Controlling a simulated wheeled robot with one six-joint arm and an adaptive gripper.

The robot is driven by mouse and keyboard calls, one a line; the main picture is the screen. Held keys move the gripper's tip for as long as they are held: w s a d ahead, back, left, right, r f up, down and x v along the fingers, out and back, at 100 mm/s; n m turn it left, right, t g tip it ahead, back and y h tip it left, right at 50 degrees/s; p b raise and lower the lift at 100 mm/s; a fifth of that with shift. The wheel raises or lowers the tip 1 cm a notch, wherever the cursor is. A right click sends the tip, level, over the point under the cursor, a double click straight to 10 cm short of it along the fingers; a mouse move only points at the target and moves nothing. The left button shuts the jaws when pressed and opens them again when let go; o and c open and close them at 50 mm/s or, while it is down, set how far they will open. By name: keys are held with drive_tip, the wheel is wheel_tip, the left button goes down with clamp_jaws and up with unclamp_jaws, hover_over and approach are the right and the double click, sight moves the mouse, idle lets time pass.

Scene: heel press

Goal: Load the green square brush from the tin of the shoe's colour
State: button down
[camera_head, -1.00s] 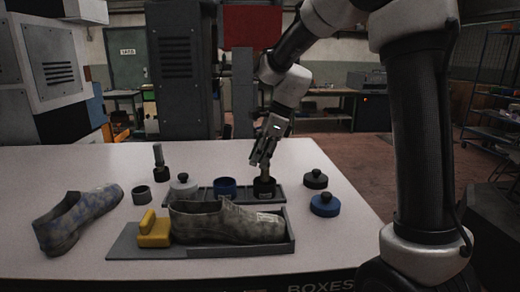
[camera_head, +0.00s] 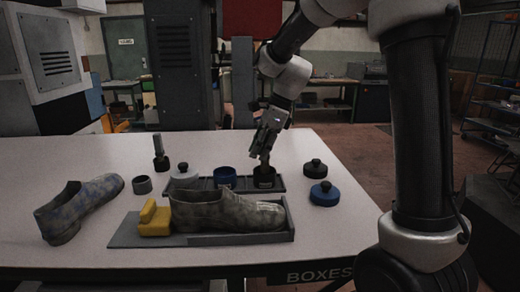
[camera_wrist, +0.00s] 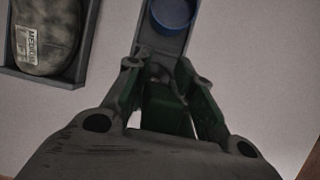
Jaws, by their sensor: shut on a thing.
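My gripper (camera_head: 266,148) points down over the dark tin (camera_head: 264,180) at the right end of a grey tray. It is shut on the green brush (camera_wrist: 166,108), whose tan handle (camera_head: 264,161) shows below the fingers. The brush's lower end is at or inside the dark tin; its head is hidden, so I cannot tell how deep it sits. An open blue tin (camera_head: 225,176) stands left of it on the tray and shows in the wrist view (camera_wrist: 173,14). The mottled grey shoe (camera_head: 225,213) lies in a holder in front, with a pale label (camera_wrist: 30,42).
Another brush (camera_head: 160,158) stands upright at the left. A small grey cup (camera_head: 142,185) and a white lidded tin (camera_head: 184,174) are near it. A dark lid (camera_head: 314,168) and a blue lid (camera_head: 324,193) lie right. A bluish shoe (camera_head: 78,208) and yellow block (camera_head: 154,220) are at the left.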

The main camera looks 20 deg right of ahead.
drive_tip(key=shift+f, duration=0.5)
idle(1.1)
wheel_tip(320, 180, up, 7)
idle(0.7)
idle(0.5)
